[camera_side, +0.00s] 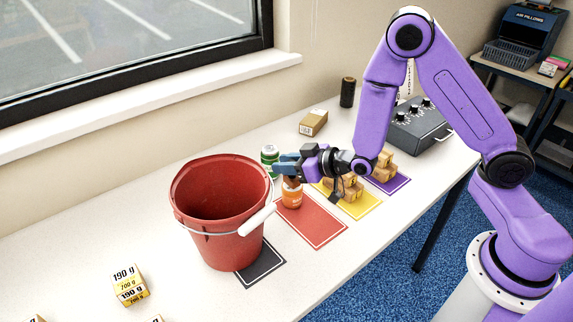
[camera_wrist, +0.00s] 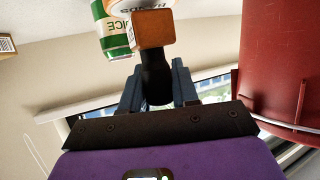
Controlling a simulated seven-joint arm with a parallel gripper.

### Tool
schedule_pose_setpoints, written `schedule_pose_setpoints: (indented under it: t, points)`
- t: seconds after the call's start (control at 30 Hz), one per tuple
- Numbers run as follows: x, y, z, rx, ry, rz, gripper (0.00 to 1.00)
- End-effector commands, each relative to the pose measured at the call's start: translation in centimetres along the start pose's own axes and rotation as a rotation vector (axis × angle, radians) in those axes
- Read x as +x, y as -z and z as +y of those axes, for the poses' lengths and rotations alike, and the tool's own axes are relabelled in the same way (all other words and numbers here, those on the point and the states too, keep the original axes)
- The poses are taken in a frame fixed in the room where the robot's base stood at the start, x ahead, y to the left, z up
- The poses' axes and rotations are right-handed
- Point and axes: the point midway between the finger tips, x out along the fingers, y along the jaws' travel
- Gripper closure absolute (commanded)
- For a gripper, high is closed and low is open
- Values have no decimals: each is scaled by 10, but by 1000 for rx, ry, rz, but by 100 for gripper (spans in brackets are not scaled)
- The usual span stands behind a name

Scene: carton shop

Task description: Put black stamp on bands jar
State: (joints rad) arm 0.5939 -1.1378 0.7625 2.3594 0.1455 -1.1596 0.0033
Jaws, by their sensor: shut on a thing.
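My gripper (camera_side: 285,165) is shut on the black stamp, which has a black handle (camera_wrist: 156,78) and a brown block base (camera_wrist: 153,28). The bands jar (camera_side: 291,194), orange with a pale label, stands at the far-left part of the red mat (camera_side: 312,222). The stamp is right over the jar in the side view, mostly hidden by my fingers; I cannot tell whether its base touches the jar top. In the wrist view the bands jar (camera_wrist: 122,5) shows partly behind the stamp base, with its label cut off by the top edge.
A red bucket (camera_side: 215,225) stands close left of my gripper, its white handle grip near the jar.

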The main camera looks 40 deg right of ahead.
Motion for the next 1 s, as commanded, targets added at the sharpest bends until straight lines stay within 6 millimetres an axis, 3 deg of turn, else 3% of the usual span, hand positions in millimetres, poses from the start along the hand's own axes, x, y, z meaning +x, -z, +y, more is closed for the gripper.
schedule_pose_setpoints:
  t: [0.47, 0.5, 0.57, 1.0]
  points:
    - [2, -6, 0, 0, 0, 0, 100]
    - [3, -6, 0, 0, 0, 1, 64]
    - [2, -6, 0, 0, 0, 1, 45]
    - [-2, -3, 0, -1, 0, 1, 45]
